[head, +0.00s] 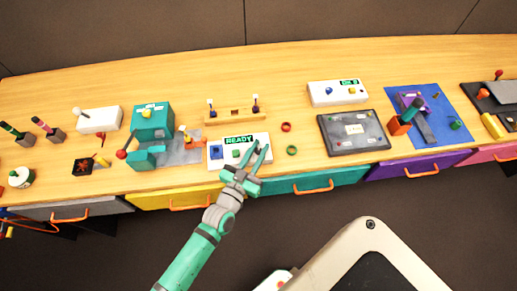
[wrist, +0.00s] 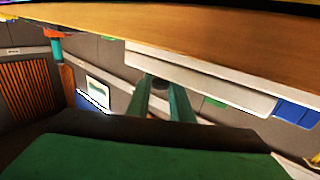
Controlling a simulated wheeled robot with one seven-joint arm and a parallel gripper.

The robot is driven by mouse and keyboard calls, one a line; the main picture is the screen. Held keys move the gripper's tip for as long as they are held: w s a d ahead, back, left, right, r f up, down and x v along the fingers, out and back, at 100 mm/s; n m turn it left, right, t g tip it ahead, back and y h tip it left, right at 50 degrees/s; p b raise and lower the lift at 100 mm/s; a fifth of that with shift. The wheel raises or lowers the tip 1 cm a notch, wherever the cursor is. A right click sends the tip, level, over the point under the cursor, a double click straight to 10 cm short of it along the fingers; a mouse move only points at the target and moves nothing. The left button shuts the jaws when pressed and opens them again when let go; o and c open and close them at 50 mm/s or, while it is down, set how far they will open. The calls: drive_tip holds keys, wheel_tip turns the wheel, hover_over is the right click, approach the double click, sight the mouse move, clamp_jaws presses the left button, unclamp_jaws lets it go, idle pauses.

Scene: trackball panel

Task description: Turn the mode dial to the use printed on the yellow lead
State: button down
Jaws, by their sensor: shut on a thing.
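A white panel (head: 217,164) with a lit green READY display (head: 239,140) stands at the front middle of the bench. A blue button (head: 215,152) and a green button (head: 236,153) show on it. My gripper (head: 259,148) reaches over the panel's right part. I cannot read any mode marks or tell where the knob points. I cannot pick out the yellow lead or its print.
A teal machine (head: 152,119) stands to the left, and a wooden rack (head: 225,117) behind the panel. Red (head: 286,127) and green (head: 292,150) rings lie to the right, before a dark grey panel (head: 375,126). Drawers with orange handles line the bench front.

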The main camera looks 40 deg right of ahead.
drive_tip(key=shift+a+f+m+g+h, duration=0.15)
drive_tip(key=shift+m+g+h, duration=0.35)
drive_tip(key=shift+g, duration=0.4)
drive_tip(key=c, duration=1.6)
unclamp_jaws()
drive_tip(key=v, duration=1)
drive_tip(key=shift+s+a, duration=0.15)
drive_tip(key=shift+a, duration=0.2)
drive_tip(key=shift+c, duration=0.2)
